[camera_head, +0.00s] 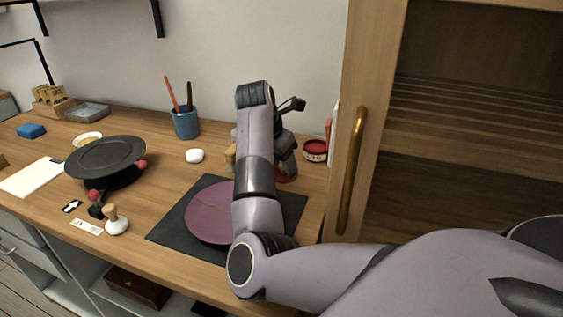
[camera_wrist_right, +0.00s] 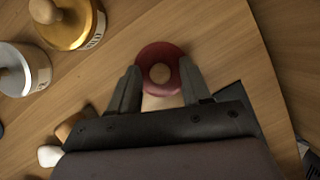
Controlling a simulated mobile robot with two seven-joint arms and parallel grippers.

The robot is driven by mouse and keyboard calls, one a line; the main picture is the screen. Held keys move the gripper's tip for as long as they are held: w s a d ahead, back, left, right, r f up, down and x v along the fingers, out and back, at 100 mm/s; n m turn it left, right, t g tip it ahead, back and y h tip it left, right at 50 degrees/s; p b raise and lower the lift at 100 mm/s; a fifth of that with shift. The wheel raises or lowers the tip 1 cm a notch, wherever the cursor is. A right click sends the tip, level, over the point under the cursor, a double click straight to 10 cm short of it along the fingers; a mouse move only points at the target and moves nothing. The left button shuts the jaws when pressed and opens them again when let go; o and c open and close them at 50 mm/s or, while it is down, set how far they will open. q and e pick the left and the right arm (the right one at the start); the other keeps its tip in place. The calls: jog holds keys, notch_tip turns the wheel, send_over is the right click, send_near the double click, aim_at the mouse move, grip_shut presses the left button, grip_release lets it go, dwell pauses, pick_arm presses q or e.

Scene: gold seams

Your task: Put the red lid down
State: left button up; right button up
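The red lid (camera_wrist_right: 173,52), round with a pale wooden knob, shows between the fingers of my right gripper (camera_wrist_right: 160,66) in the wrist view. The fingers stand apart on either side of the knob, with clear gaps to it, and overlap the lid's outer edges. The lid seems to lie flat on the wooden table. In the head view a bit of red (camera_head: 288,177) shows low under my right gripper (camera_head: 287,168), mostly hidden by my arm. An open red jar (camera_head: 315,151) stands just right of the gripper. My left gripper is not in view.
A gold-lidded jar (camera_wrist_right: 75,28) and a silver-lidded jar (camera_wrist_right: 25,72) stand close by. A dark mat (camera_head: 180,232) with a purple disc (camera_head: 207,216) lies in front. A blue cup (camera_head: 186,124) stands behind left; a wooden cabinet door (camera_head: 361,120) borders the right.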

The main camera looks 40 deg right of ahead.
jog(key=shift+r, duration=0.1)
jog(key=shift+r, duration=0.2)
jog(key=v, duration=1.1)
jog(key=shift+a+r, duration=0.15)
jog(key=shift+r, duration=0.2)
jog(key=shift+s+f, duration=0.1)
